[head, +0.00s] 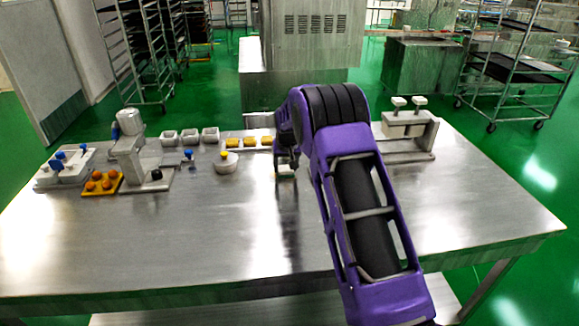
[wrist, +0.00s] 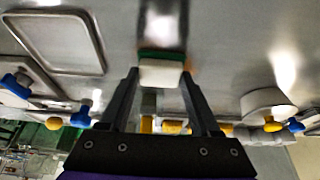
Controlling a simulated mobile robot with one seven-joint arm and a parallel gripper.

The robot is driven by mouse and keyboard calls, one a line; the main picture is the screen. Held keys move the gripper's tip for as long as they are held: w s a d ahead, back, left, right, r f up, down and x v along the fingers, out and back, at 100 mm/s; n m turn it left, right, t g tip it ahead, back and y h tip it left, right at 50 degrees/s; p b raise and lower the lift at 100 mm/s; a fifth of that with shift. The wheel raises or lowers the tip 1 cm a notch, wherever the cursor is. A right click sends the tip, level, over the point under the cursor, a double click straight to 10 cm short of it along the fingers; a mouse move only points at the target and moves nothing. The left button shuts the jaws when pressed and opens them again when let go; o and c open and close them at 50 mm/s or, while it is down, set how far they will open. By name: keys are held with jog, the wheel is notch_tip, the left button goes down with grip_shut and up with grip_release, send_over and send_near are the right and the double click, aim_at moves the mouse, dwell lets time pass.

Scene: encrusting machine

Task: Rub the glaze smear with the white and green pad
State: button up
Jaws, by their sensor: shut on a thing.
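The white and green pad (wrist: 161,72) is between the fingertips of my gripper (wrist: 160,80) in the wrist view, its white part nearer me and its green part beyond. In the head view the pad's white part (head: 286,171) shows low below my gripper (head: 286,158), at or just above the steel table top; I cannot tell if it touches. A faint orange-brown patch (wrist: 190,62) shows beside the pad in the wrist view and may be the glaze smear. The rest of it is hidden by the pad and fingers.
Yellow blocks (head: 249,142) lie in a row behind my gripper. A round white piece with a yellow knob (head: 226,162) stands to the left. A two-knobbed stand (head: 406,124) is to the right, behind my arm. The front of the steel table (head: 150,240) is clear.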

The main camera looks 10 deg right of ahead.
jog(key=shift+s+a+f+b, duration=0.1)
jog(key=shift+a+b, duration=0.15)
jog(key=shift+a, duration=1.3)
jog(key=shift+a+f+b, duration=0.1)
jog(key=shift+a+b, duration=0.1)
jog(key=shift+a, duration=1.3)
jog(key=shift+d, duration=0.1)
